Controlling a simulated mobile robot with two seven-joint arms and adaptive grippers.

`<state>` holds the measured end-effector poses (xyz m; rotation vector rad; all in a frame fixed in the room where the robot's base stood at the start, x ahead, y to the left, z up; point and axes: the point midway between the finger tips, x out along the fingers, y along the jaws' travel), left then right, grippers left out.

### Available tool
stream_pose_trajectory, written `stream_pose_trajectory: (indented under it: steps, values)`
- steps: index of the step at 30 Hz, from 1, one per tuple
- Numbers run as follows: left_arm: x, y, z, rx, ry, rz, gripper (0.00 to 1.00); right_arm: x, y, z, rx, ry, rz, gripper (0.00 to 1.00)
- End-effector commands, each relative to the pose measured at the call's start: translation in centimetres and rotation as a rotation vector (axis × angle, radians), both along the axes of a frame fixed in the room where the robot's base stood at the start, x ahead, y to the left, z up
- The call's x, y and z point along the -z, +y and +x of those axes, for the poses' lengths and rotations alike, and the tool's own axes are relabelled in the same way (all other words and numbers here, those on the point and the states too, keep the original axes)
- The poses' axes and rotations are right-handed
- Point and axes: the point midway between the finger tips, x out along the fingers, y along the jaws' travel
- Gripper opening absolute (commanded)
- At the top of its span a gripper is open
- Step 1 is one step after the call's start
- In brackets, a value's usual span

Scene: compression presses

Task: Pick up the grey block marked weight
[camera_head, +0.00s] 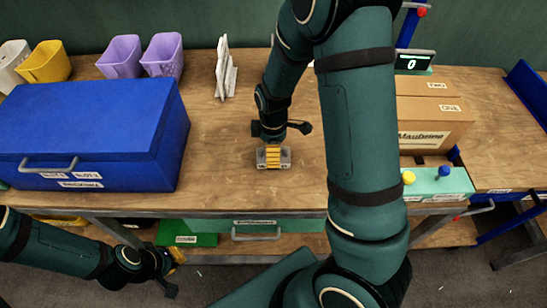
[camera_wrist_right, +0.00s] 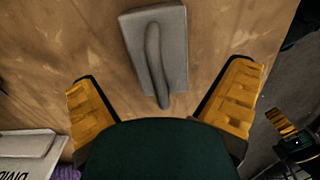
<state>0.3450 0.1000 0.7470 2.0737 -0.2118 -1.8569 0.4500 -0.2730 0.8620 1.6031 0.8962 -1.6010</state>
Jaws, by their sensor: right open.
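The grey block (camera_wrist_right: 176,70) lies flat on the wooden table, with a raised grey handle along its middle. Its marking cannot be read. In the head view the block (camera_head: 285,160) is partly covered by a yellow finger pad. My right gripper (camera_wrist_right: 160,80) is open above it, with yellow-padded fingers apart and the block a little beyond and between them. In the head view my right gripper (camera_head: 272,150) points down at the block. My left gripper (camera_head: 172,270) is low at the front left, below the table edge, with its fingers apart and empty.
A large blue box (camera_head: 85,125) stands left. Purple bins (camera_head: 162,54), a yellow bin (camera_head: 47,62) and white sheets (camera_head: 225,70) stand behind. Right are cardboard boxes (camera_head: 425,110), a display reading 0 (camera_head: 413,63) and a teal case (camera_head: 438,182). Table around the block is clear.

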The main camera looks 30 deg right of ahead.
Motion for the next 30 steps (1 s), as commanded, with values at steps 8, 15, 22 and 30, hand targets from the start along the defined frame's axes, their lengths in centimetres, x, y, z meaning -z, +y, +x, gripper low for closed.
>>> stream_pose_trajectory:
  steps: [8, 15, 22, 30]
  values:
    - [1.5, 0.0, 0.3, -0.002, -0.007, 0.001, 0.00, 4.1, -0.1, -0.1, 0.001, 0.002, 0.000, 1.00]
    - [1.4, 0.1, 0.3, -0.002, -0.008, 0.001, 0.00, 4.3, -0.1, -0.1, -0.001, 0.000, 0.000, 1.00]
    - [1.4, 0.0, 0.3, -0.002, -0.008, 0.001, 0.00, 4.2, -0.1, -0.1, -0.001, 0.000, 0.000, 0.26]
    - [1.4, 0.0, 0.3, -0.002, -0.007, 0.001, 0.00, 4.1, -0.1, 0.1, -0.001, -0.004, 0.000, 0.19]
